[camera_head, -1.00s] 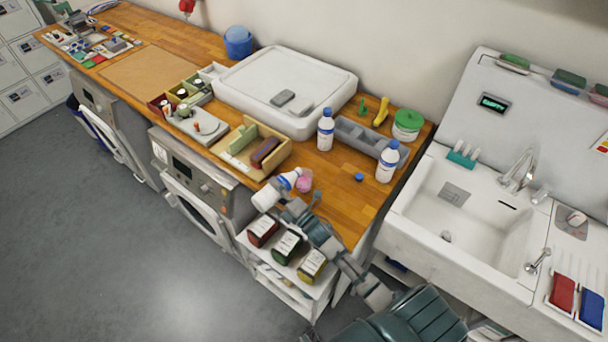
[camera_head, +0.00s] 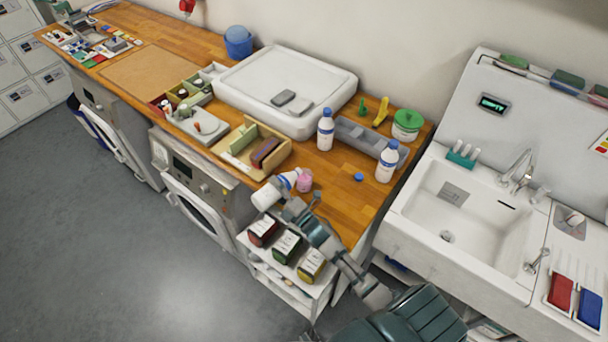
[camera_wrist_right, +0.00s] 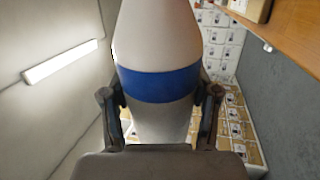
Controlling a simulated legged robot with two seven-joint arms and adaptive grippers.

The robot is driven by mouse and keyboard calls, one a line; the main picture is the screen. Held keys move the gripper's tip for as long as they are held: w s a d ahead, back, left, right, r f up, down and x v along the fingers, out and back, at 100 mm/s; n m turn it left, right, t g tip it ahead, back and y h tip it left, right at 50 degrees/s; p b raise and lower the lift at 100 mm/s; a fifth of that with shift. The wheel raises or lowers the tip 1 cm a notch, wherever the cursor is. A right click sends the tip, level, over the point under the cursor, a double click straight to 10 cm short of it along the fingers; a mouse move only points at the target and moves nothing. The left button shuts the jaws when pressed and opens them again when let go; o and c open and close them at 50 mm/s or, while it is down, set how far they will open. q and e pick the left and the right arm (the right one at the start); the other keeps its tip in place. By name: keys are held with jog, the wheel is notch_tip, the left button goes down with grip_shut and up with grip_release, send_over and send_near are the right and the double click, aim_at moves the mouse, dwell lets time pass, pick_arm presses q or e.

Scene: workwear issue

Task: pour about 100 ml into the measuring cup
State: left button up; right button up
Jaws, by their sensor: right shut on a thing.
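My right gripper (camera_head: 287,207) is shut on a white bottle (camera_head: 265,198) with a blue band, held near the counter's front edge. The bottle is strongly tilted, its neck end up and to the right, close to the cup. In the right wrist view the bottle (camera_wrist_right: 157,50) fills the space between the fingers. The small pink measuring cup (camera_head: 305,182) stands on the wooden counter just right of the bottle's neck. Its liquid level and any stream are too small to tell. A loose blue cap (camera_head: 358,177) lies to the right. My left gripper is not in view.
Two other white-and-blue bottles (camera_head: 325,133) (camera_head: 386,165) stand by a grey tray (camera_head: 358,137). A wooden box (camera_head: 238,160) is left of the cup. Labelled containers (camera_head: 286,245) sit below the held bottle. Counter (camera_head: 335,198) around the cap is clear.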

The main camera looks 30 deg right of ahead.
jog(key=shift+r, duration=0.1)
notch_tip(320, 180, down, 3)
jog(key=n+b, duration=0.2)
jog(key=b, duration=0.1)
jog(key=shift+r+y, duration=0.1)
jog(key=shift+y, duration=0.2)
jog(key=n, duration=0.2)
jog(key=shift+s+a+n+y+b, duration=0.1)
jog(key=shift+a+n+y+b, duration=0.2)
jog(key=shift+a+y+b, duration=0.1)
jog(key=shift+r+n, duration=0.15)
jog(key=shift+n, duration=0.25)
jog(key=shift+d+r+n+g+y+p, duration=0.35)
jog(key=shift+r+n+g+y+p, duration=0.15)
jog(key=shift+r+n+p, duration=0.35)
jog(key=shift+f, duration=0.2)
